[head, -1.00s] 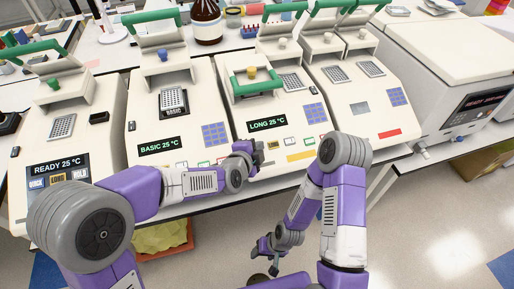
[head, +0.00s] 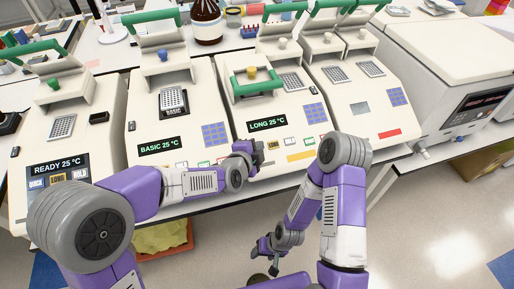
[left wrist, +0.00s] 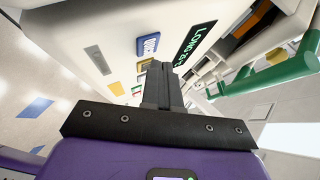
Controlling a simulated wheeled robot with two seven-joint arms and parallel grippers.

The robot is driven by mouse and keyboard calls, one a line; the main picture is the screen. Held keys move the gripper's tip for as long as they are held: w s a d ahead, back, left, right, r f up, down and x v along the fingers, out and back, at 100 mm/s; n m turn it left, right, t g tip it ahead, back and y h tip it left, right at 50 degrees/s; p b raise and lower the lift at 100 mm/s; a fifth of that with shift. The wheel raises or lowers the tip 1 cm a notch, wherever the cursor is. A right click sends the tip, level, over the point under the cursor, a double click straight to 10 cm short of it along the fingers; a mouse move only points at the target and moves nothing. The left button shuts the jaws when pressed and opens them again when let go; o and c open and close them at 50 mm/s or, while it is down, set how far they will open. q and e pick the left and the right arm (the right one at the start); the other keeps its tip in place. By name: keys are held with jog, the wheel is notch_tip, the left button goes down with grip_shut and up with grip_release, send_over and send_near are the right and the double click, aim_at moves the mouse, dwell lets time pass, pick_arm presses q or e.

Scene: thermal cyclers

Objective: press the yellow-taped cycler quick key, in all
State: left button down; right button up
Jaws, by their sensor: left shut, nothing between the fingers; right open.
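The yellow-taped cycler (head: 287,115) stands right of centre, with a yellow strip (head: 300,156) on its front edge; its display (head: 267,124) reads LONG 25 °C. My left gripper (head: 258,152) is shut and empty at the lower left of its key panel, hiding part of it in the head view. In the left wrist view, the blue quick key (left wrist: 148,47) shows just beyond the shut fingertips (left wrist: 158,68). A yellow key is partly hidden behind them. I cannot tell whether the fingertips touch any key. My right gripper (head: 268,250) is open and low, away from the bench.
A cycler reading BASIC 25 °C (head: 205,104) stands to the left, and one reading READY 25 °C (head: 95,125) further left. Another cycler with a red strip (head: 390,134) is on the right, beside a large white instrument (head: 450,60). Green lid handles rise behind the panels.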

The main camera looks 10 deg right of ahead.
pick_arm(q)
jog(key=shift+f, duration=0.15)
jog(key=shift+w+f+b, duration=0.2)
jog(key=shift+f+b, duration=0.05)
jog(key=shift+b, duration=0.05)
jog(key=shift+w+f+b, duration=0.15)
jog(key=shift+f+b, duration=0.15)
jog(key=shift+f, duration=0.05)
dwell(0.4)
jog(key=shift+r, duration=0.1)
jog(key=shift+s+r+p, duration=0.35)
jog(key=shift+r+p, duration=0.25)
jog(key=shift+p, duration=0.05)
jog(key=r+p, duration=0.1)
jog(key=s+r+p, duration=0.1)
jog(key=r, duration=0.1)
jog(key=s+r+p, duration=0.1)
jog(key=p, duration=0.1)
jog(key=shift+r, duration=0.3)
dwell(0.4)
